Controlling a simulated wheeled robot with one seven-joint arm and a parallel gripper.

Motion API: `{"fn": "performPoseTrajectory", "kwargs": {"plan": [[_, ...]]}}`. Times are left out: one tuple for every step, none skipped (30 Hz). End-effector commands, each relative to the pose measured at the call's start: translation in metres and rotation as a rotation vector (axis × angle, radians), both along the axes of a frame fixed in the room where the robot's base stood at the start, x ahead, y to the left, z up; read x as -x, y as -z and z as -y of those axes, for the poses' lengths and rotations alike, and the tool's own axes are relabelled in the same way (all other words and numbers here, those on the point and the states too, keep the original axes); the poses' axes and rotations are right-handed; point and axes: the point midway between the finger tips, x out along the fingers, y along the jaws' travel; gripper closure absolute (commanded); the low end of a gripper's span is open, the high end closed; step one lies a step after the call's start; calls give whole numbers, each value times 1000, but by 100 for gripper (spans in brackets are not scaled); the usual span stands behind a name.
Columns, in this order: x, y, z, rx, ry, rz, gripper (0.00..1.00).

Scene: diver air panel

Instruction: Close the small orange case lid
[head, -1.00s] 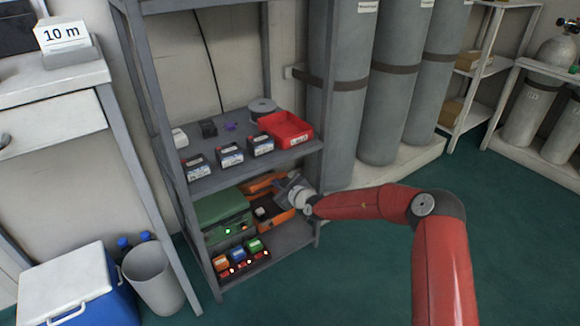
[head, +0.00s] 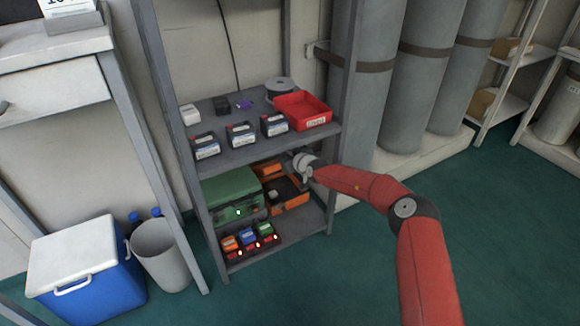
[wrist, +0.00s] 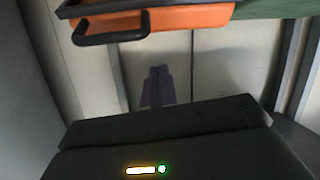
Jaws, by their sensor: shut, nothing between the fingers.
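The small orange case (head: 290,203) stands open on the lower shelf, right of a green case. Its dark interior faces up and holds a small pale item. Its orange lid (head: 268,170) is raised at the back, partly hidden by my gripper (head: 298,160). My gripper is at the lid's right side, just under the upper shelf. In the wrist view, an orange part with a black handle (wrist: 118,28), seemingly the case lid, crosses the top. My shut, empty fingers (wrist: 158,87) point toward the pale wall below it. I cannot tell whether they touch the lid.
The green case (head: 232,190) stands close on the left. Several small coloured boxes (head: 247,236) sit in front of it. The upper shelf (head: 250,150), with a red tray (head: 302,110), hangs low over my gripper. A shelf post (head: 341,120) stands close to the right.

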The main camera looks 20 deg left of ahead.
Motion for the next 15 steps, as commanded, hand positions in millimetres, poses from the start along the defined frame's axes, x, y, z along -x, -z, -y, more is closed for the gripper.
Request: {"fn": "performPoseTrajectory", "kwargs": {"plan": [[2,8,5,2,0,-1,100],[3,11,8,2,0,0,100],[4,15,11,3,0,-1,100],[5,17,13,1,0,0,100],[7,19,14,1,0,0,100],[8,22,16,2,-1,1,100],[8,24,18,2,-1,1,100],[9,26,19,1,-1,2,100],[10,28,21,1,-1,2,100],[10,29,21,1,0,1,100],[10,30,22,1,0,1,100],[11,30,23,1,0,1,100],[11,31,23,1,0,1,100],[11,31,23,1,0,1,100],[11,31,23,1,0,1,100]]}}
